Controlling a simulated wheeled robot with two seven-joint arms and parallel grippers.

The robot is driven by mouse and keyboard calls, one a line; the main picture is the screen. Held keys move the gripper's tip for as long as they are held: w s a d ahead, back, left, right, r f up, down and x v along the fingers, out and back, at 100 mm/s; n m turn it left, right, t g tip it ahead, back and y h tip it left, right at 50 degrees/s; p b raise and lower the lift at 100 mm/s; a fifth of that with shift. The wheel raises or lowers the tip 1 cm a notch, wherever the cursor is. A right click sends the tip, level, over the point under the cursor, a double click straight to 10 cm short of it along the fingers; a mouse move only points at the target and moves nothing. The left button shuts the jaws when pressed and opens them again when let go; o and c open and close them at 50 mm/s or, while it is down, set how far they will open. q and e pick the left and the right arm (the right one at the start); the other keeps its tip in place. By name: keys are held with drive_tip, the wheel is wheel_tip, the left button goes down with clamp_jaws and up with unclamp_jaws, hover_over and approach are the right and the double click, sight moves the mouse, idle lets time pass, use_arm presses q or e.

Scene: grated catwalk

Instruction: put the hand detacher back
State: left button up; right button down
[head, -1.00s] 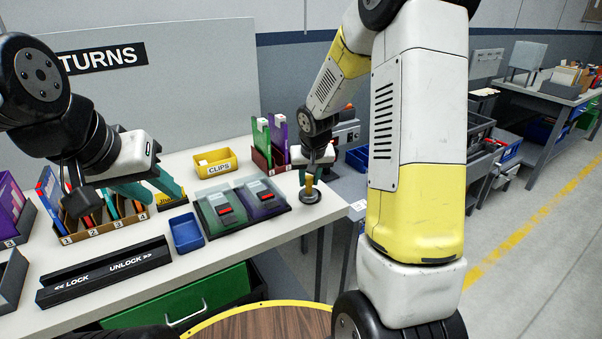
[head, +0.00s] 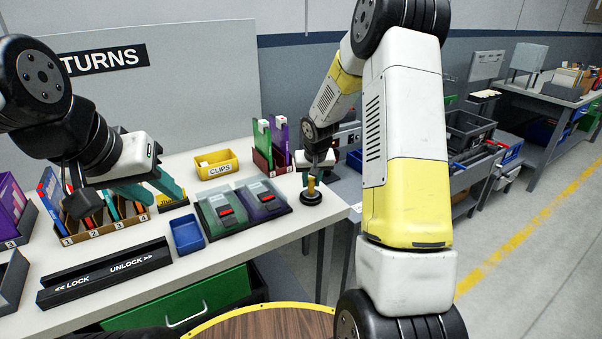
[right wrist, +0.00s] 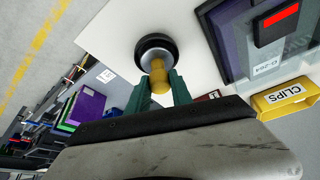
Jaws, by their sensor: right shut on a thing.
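The hand detacher (head: 311,197) is a small upright tool with a round black base and a brass-yellow handle, at the right front corner of the white table. It also shows in the right wrist view (right wrist: 157,47). My right gripper (head: 312,180) is shut on the handle from above, with its teal fingers (right wrist: 160,85) on either side. The base is at the tabletop; I cannot tell whether it touches. My left gripper (head: 155,187) is open and empty, above the left part of the table near the numbered file holder.
Left of the detacher are a tray with two dark cases (head: 243,204), a blue bin (head: 187,234) and a yellow CLIPS bin (head: 216,164). A maroon holder (head: 270,160) with green and purple folders stands behind. A black LOCK/UNLOCK bar (head: 105,272) lies in front.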

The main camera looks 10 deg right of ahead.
drive_tip(key=c, duration=1.1)
unclamp_jaws()
drive_tip(key=shift+f, duration=0.1)
drive_tip(key=shift+c, duration=0.2)
drive_tip(key=s+a+r, duration=0.1)
drive_tip(key=s+r, duration=0.7)
drive_tip(key=r, duration=0.2)
drive_tip(key=s+a+r, duration=0.1)
drive_tip(key=s+r, duration=0.6)
drive_tip(key=r, duration=0.3)
drive_tip(key=s+a+r+y, duration=0.1)
drive_tip(key=s, duration=0.8)
drive_tip(key=s+a+r+n+t+y, duration=0.1)
drive_tip(key=s+r, duration=0.1)
drive_tip(key=s, duration=0.7)
drive_tip(key=shift+a+r+t, duration=0.3)
drive_tip(key=shift+a, duration=0.1)
